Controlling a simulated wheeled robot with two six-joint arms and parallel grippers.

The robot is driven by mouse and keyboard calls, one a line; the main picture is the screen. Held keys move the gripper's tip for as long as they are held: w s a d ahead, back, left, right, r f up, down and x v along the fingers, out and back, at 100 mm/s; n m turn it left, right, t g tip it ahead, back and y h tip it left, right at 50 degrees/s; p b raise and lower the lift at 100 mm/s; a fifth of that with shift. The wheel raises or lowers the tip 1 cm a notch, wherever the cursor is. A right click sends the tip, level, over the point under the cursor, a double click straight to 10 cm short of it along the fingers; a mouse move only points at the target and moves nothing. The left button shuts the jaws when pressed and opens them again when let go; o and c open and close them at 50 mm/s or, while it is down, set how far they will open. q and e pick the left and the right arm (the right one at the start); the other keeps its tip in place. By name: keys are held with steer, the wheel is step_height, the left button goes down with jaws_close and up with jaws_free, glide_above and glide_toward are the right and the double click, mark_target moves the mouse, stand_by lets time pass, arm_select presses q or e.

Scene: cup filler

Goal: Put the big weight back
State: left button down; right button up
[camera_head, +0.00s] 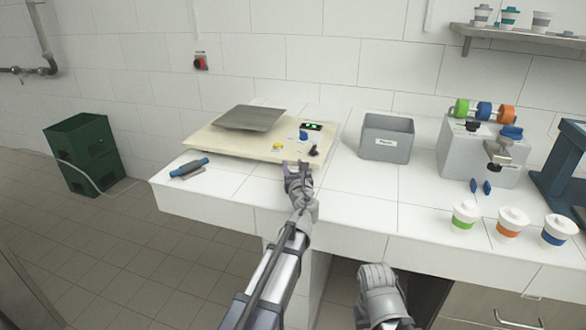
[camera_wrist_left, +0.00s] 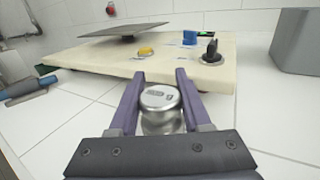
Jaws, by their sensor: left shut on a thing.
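The big weight (camera_wrist_left: 160,108) is a silver metal cylinder with a narrowed neck and a marked top. It stands between the purple fingers of my left gripper (camera_wrist_left: 158,98), which is shut on it. In the head view my left gripper (camera_head: 297,168) is at the front edge of the cream scale (camera_head: 235,148), near its right corner. The weight is hard to make out there, and its underside is hidden, so I cannot tell whether it touches a surface. Part of my right arm shows at the bottom; its fingertips cannot be made out.
The scale has a tilted grey plate (camera_head: 250,118), a yellow button (camera_head: 278,147), a blue part (camera_head: 303,136) and a black knob (camera_head: 313,150). A grey bin (camera_head: 386,140) stands to the right. A blue-handled tool (camera_head: 189,167) lies left. Lidded cups (camera_head: 465,216) stand at the right front.

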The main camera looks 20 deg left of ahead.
arm_select(q)
steer(key=shift+c, duration=1.8)
jaws_free()
steer(key=shift+f, duration=0.1)
steer(key=shift+r, duration=0.25)
steer(key=v, duration=1.2)
